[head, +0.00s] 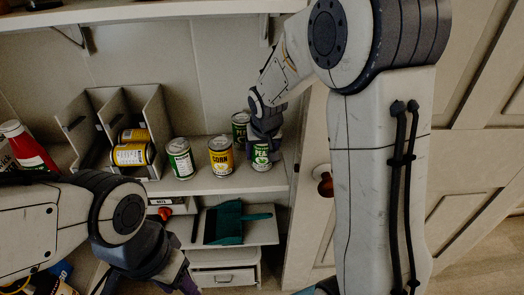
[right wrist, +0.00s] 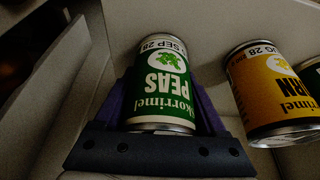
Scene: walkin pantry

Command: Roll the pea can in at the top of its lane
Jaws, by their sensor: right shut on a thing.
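The pea can (head: 261,158), green and white with a PEAS label, stands upright at the right end of the shelf. My right gripper (head: 265,138) reaches it from above and is shut on it. In the right wrist view the pea can (right wrist: 160,85) sits between the purple fingers, its label upside down. The grey lane rack (head: 158,108) stands at the left of the shelf, with two yellow cans (head: 130,154) lying in its right lane. My left gripper (head: 150,270) is low at the bottom left, its fingertips partly cut off.
A corn can (head: 221,158) stands just left of the pea can, and a green-white can (head: 180,160) further left. Another green can (head: 240,125) stands behind. Below are a teal dustpan (head: 223,225) and a drawer unit (head: 225,277).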

